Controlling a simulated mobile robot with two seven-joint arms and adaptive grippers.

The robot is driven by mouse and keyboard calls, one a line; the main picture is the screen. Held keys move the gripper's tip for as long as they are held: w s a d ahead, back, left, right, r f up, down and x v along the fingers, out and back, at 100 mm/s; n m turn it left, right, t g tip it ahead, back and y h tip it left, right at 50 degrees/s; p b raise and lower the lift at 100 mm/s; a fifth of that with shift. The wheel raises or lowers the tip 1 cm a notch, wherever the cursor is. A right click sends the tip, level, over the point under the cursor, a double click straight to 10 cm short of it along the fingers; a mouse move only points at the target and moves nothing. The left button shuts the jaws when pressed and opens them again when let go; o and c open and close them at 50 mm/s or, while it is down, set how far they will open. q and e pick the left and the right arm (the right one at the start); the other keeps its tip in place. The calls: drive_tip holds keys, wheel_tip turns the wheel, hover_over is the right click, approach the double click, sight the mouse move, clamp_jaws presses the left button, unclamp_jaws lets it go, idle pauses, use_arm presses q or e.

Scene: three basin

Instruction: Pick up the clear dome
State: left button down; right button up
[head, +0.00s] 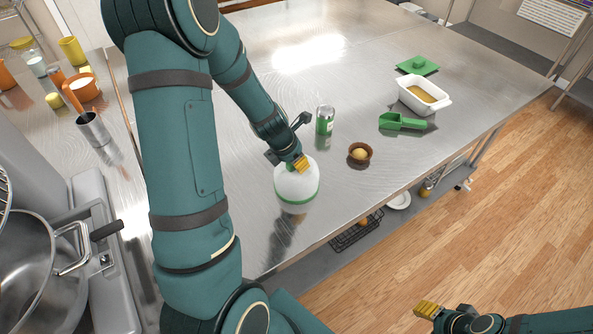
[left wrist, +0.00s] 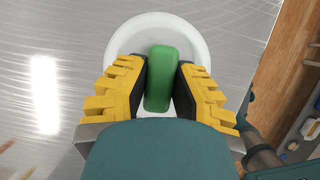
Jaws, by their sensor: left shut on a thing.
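The clear dome (head: 297,187) is a whitish, see-through cover with a green rim, near the front edge of the steel table. It stands upright. I cannot tell if its rim touches the table. My left gripper (head: 300,163) is above it, shut on its green handle. In the left wrist view, the green handle (left wrist: 160,80) is between the yellow-padded fingers of my left gripper (left wrist: 161,85), with the round pale dome (left wrist: 197,50) below. My right gripper (head: 428,310) is at the bottom right, away from the table, and its fingers are not clear.
Right of the dome are a green can (head: 325,120), a brown bowl (head: 360,154) with a round thing inside, a green scoop (head: 402,122), a white dish (head: 424,96) and a green lid (head: 418,66). The steel table (head: 350,215) is bare near its front edge.

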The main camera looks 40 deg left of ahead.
use_arm(q)
wheel_tip(320, 180, up, 8)
drive_tip(key=p, duration=0.5)
drive_tip(key=shift+r, duration=1)
drive_tip(key=c, duration=1.4)
unclamp_jaws()
clamp_jaws()
